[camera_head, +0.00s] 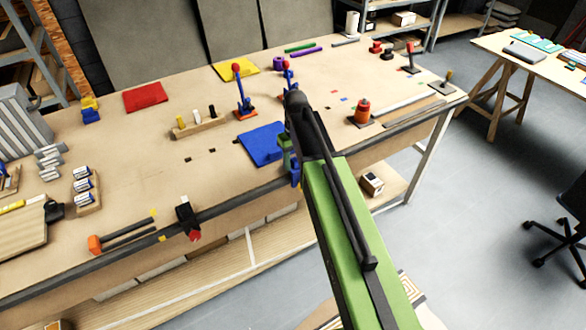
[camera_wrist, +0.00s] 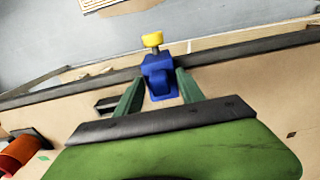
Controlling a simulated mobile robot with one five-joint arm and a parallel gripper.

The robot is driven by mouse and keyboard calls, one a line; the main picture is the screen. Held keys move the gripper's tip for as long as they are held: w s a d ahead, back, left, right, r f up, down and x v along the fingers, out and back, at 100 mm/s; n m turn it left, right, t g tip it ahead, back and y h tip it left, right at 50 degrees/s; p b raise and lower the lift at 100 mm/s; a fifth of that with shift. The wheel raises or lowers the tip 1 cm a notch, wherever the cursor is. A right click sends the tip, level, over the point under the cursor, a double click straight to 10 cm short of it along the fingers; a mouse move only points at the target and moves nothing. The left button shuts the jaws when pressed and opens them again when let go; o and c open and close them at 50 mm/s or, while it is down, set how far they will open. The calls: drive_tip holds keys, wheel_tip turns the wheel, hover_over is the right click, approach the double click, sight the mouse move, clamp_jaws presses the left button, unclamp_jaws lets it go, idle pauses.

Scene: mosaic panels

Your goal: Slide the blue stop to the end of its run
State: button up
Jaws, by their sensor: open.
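The blue stop (camera_wrist: 159,76) with a yellow knob on top shows in the wrist view, at the dark rail (camera_wrist: 245,48) along the bench's edge. In the head view, a small part of the blue stop (camera_head: 296,174) shows at the front edge, mostly hidden by my arm. The dark rail (camera_head: 240,203) runs along the front edge there. My gripper (camera_wrist: 158,82) is open, its two green fingers on either side of the stop's near part. I cannot tell whether they touch it. The head view also shows my gripper (camera_head: 287,147) low over the front edge.
A black and red piece (camera_head: 188,217) sits on the rail to the left. A blue panel (camera_head: 262,145) lies just left of my gripper. Levers (camera_head: 242,90) stand behind it. An orange-red cylinder (camera_head: 362,111) stands to the right. The bench near the front edge is mostly clear.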

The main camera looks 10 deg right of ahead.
clamp_jaws()
idle(0.3)
idle(1.1)
